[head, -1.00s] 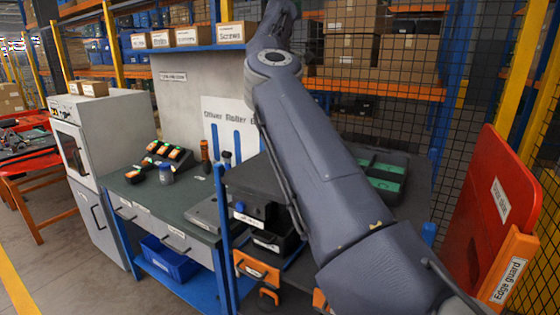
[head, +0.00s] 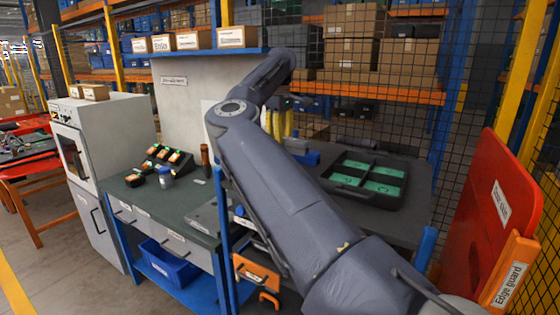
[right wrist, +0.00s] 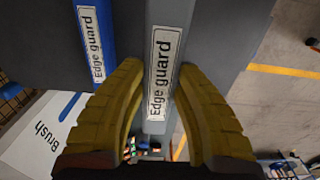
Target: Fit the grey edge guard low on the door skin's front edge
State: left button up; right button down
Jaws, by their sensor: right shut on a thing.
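The red door skin (head: 487,215) leans upright at the right of the head view, its label facing me. My right gripper (head: 281,124) points down with yellow fingers over the grey surface behind my arm. In the right wrist view my right gripper (right wrist: 158,78) is shut on the grey edge guard (right wrist: 172,14), whose label shows between the fingers. A blue edge guard (right wrist: 92,40) is just left of it. My left gripper is not in view.
An orange edge guard (head: 511,268) is at the door skin's lower right. A dark case (head: 368,180) with green-lined compartments lies right of my right arm. A green-topped bench (head: 195,205) is on the left. Mesh fencing stands behind.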

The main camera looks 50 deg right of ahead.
jog(key=shift+f, duration=3.9)
jog(key=c, duration=1.1)
grip_release()
jog(key=shift+f, duration=0.1)
